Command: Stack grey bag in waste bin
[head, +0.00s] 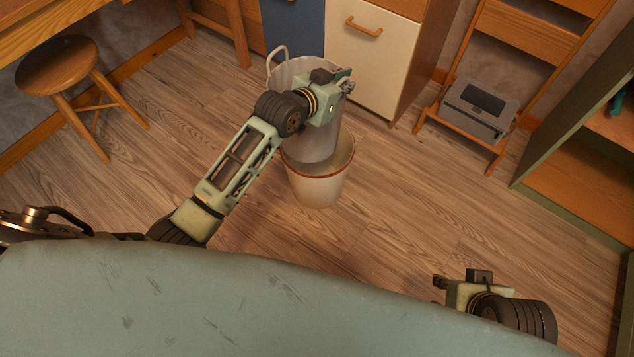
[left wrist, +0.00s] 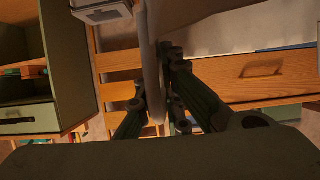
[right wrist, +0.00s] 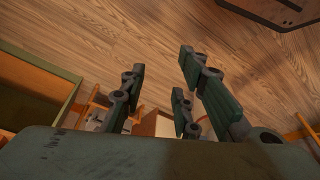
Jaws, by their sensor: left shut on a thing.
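The grey bag (head: 318,147) has a tall rounded body and a loop handle at its top. In the head view it is upright, its lower end overlapping the opening of the waste bin (head: 318,190), a pale bin with a red rim on the floor. I cannot tell how deep the bag's bottom sits. My left gripper (head: 344,82) is shut on the bag's upper edge; the left wrist view shows the bag's grey wall (left wrist: 152,60) between the fingers. My right gripper (head: 439,283) is open and empty, away from both, its fingers apart in the right wrist view (right wrist: 160,72).
A wooden stool (head: 57,66) stands at the left. A cabinet with a white door (head: 365,65) is close behind the bag. A grey printer-like box (head: 478,108) sits on a wooden rack at the right, near a green-edged shelf (head: 570,185). Floor right of the bin is clear.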

